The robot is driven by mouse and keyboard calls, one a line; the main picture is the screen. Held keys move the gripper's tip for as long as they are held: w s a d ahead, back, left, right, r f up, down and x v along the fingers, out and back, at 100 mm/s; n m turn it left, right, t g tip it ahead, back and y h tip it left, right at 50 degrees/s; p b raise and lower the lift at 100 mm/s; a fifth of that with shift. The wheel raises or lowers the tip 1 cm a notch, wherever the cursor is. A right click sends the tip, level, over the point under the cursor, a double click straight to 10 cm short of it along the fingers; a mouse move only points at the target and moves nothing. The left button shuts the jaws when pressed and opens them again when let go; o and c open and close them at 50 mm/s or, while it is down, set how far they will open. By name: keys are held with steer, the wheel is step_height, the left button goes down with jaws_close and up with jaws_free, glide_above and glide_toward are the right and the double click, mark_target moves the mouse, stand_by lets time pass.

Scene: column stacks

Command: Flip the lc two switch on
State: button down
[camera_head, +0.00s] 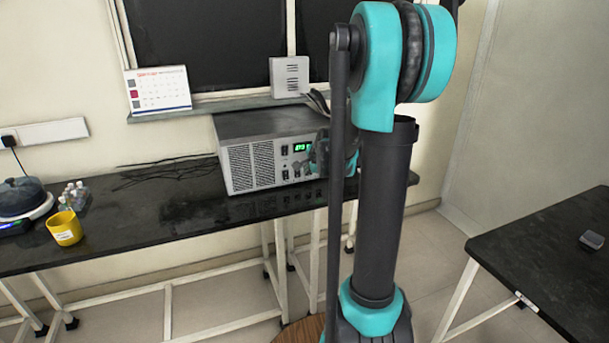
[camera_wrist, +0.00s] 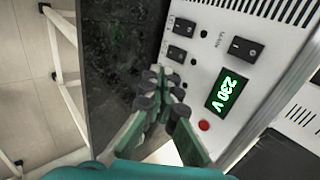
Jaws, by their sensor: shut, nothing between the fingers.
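A grey power unit (camera_head: 240,168) stands on the black bench, its front panel facing the room. In the wrist view its panel (camera_wrist: 205,80) shows two black rocker switches along one edge, an outer one (camera_wrist: 183,27) and one nearer my fingers (camera_wrist: 176,54). A third black switch (camera_wrist: 245,48) is closer to the green display (camera_wrist: 228,93), which reads 230 V. The small labels are too blurred to tell which is LC two. My gripper (camera_wrist: 158,78) is shut and empty, its tips close to the nearer switch; contact cannot be told. In the head view my arm partly hides the panel.
A red round button or lamp (camera_wrist: 204,126) sits beside the display. The black bench (camera_head: 150,225) carries loose dark cables, a yellow cup (camera_head: 64,228) and small bottles (camera_head: 73,195) at left. Another black table (camera_head: 560,255) stands at right.

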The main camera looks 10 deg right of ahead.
mark_target(297, 173)
steer(key=shift+v, duration=1.75)
steer(key=shift+s+f, duration=0.3)
steer(key=shift+f, duration=0.35)
steer(key=x, duration=1)
steer(key=shift+f, duration=0.2)
steer(key=shift+w+a+f, duration=0.1)
steer(key=shift+w+a, duration=0.05)
steer(key=shift+w, duration=1.8)
